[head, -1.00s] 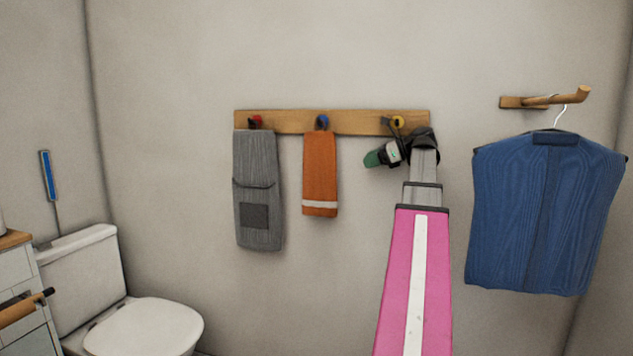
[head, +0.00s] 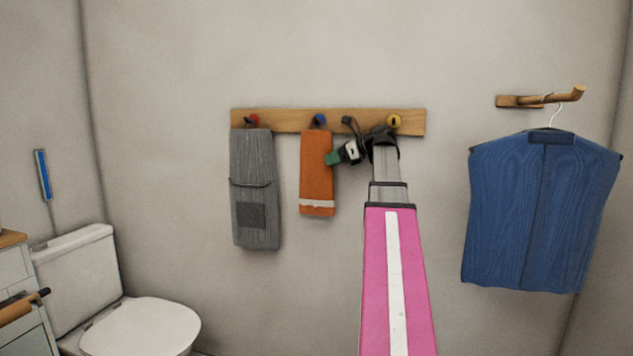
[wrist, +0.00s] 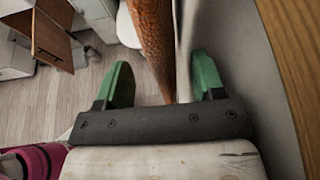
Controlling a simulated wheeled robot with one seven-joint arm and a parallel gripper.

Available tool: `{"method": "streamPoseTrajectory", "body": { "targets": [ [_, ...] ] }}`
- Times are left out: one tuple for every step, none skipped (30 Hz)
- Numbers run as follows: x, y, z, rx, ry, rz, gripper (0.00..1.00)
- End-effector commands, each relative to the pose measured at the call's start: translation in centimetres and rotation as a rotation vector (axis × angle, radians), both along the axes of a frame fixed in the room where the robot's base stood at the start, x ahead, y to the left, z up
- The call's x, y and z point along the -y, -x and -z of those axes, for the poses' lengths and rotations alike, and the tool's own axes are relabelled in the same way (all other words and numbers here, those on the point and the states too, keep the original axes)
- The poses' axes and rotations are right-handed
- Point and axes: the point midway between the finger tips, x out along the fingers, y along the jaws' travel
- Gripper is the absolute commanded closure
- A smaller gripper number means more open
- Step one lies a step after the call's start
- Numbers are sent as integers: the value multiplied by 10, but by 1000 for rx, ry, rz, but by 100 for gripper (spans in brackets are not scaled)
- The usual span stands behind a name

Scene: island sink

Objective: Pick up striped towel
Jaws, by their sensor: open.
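The striped towel is orange with one white band near its bottom edge. This towel (head: 317,180) hangs from the blue hook on a wooden rail. My gripper (head: 332,158) is at the towel's right edge, at its upper half. In the wrist view my gripper (wrist: 163,82) is open, with one green finger on each side. The orange towel (wrist: 153,40) runs edge-on into the gap between the fingers. I cannot tell whether either finger touches it.
A grey towel (head: 254,185) hangs left of the orange one. The wooden rail (head: 280,121) is just above my gripper. A blue garment (head: 540,215) hangs at right. A toilet (head: 155,325) stands at lower left. A wooden drawer or door (wrist: 52,42) shows in the wrist view.

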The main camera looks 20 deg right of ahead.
Motion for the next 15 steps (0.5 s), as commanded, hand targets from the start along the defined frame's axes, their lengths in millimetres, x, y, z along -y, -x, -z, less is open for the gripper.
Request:
{"method": "streamPoseTrajectory", "body": {
  "targets": [
    [-7,-4,2,-1,-1,-3,38],
    [-10,-7,4,-1,-1,-3,38],
    [-15,-10,7,-1,-1,-3,38],
    [-18,-12,8,-1,0,-2,38],
    [-21,-14,9,-1,-2,-2,38],
    [-23,-16,11,-2,-1,-2,38],
    [-24,-17,11,-1,-1,-1,38],
    [-25,-17,12,-1,-1,-1,38],
    [-25,-18,12,-1,-1,-1,38],
    [-25,-18,12,-1,-1,-1,38],
    [-25,-17,12,-1,-1,-1,38],
    [-25,-17,12,-1,-1,-1,38],
    [-25,-17,12,-1,-1,-1,38],
    [-25,-17,12,-1,-1,-1,41],
    [-25,-17,12,0,0,-1,54]
  ]
}}
